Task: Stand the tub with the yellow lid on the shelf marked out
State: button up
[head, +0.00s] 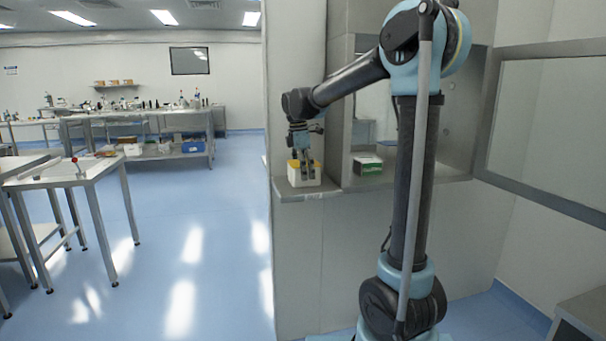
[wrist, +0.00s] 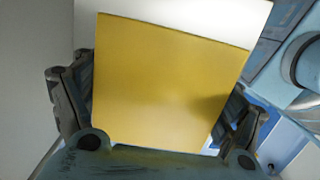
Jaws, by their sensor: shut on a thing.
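The tub (head: 304,181) is white with a yellow lid (head: 292,163). In the head view it is at a small grey shelf (head: 300,195) on the left of the cabinet, upright and over the shelf top. A small label (head: 313,196) is on the shelf's front edge; its writing is too small to read. My gripper (head: 305,174) points down and is shut on the tub. In the wrist view the yellow lid (wrist: 165,85) fills the middle between my fingers (wrist: 160,120). I cannot tell whether the tub's base touches the shelf.
A green and white box (head: 367,166) stands inside the cabinet opening to the right. An open framed glass door (head: 550,125) is at the far right. Steel tables (head: 75,176) stand on the left. The blue floor between is clear.

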jog(key=shift+f, duration=0.1)
jog(key=o, duration=1)
jog(key=shift+c, duration=0.2)
jog(key=r, duration=0.4)
jog(key=a+r, duration=0.1)
jog(key=r, duration=0.7)
jog(key=shift+s+a+r, duration=0.1)
jog(key=shift+s+a, duration=0.1)
